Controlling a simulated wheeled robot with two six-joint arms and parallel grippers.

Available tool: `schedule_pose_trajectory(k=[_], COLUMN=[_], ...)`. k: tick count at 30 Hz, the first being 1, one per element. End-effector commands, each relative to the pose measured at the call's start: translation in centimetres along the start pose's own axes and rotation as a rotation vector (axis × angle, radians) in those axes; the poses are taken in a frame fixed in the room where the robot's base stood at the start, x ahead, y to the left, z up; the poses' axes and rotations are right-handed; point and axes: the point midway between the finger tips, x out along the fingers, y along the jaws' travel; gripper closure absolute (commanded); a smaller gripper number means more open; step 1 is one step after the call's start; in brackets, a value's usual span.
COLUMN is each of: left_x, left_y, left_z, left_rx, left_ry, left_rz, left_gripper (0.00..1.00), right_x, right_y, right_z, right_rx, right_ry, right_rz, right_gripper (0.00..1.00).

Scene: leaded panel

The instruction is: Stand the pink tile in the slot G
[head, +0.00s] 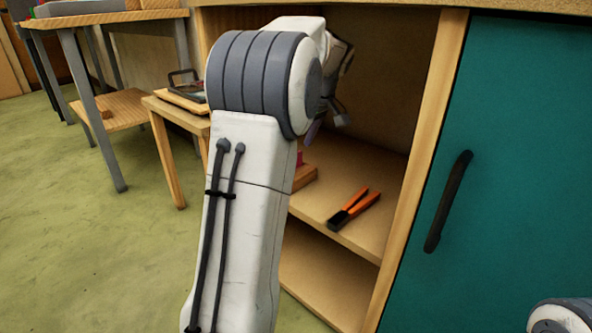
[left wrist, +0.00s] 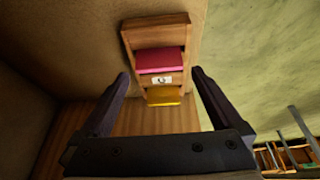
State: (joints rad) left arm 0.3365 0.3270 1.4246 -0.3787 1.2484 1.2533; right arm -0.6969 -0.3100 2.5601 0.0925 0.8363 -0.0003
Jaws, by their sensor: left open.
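A wooden rack (left wrist: 156,32) lies ahead of my left gripper in the left wrist view. A pink tile (left wrist: 160,60) sits in it, beside a small white label (left wrist: 162,79) whose letter I cannot read surely. A yellow tile (left wrist: 164,96) is on the label's other side. My left gripper (left wrist: 161,74) is open, its fingers on either side of the tiles in the picture and apart from them. In the head view, the rack (head: 304,178) and a bit of the pink tile (head: 300,158) show behind my left arm. My right gripper is out of view.
The rack stands on a cabinet shelf (head: 323,195), with orange-handled pliers (head: 353,208) to its right. Cabinet walls close in around my arm. A teal door (head: 510,170) is on the right. A small table (head: 178,112) and a bench stand to the left.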

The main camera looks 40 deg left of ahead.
Motion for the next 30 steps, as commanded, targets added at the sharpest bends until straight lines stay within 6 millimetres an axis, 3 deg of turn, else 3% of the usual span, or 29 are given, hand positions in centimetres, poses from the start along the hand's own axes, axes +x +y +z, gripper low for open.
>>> schedule_pose_trajectory(k=[15, 24, 28, 30], left_x=[5.2, 5.2, 5.3, 5.2], left_y=[0.3, 0.4, 0.4, 0.4], left_z=[0.5, 0.3, 0.3, 0.3], left_rx=[0.000, 0.001, 0.001, 0.001], left_ry=[0.000, 0.001, 0.000, 0.001], left_rz=[0.000, 0.002, 0.002, 0.002], left_gripper=[0.00, 0.00, 0.50, 0.53], right_x=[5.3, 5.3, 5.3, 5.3], right_y=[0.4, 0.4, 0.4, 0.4], right_z=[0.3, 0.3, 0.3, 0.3], right_rx=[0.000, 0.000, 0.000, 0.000], right_ry=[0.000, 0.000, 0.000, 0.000], right_rz=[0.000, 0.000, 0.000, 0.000], right_gripper=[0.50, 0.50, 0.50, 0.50])
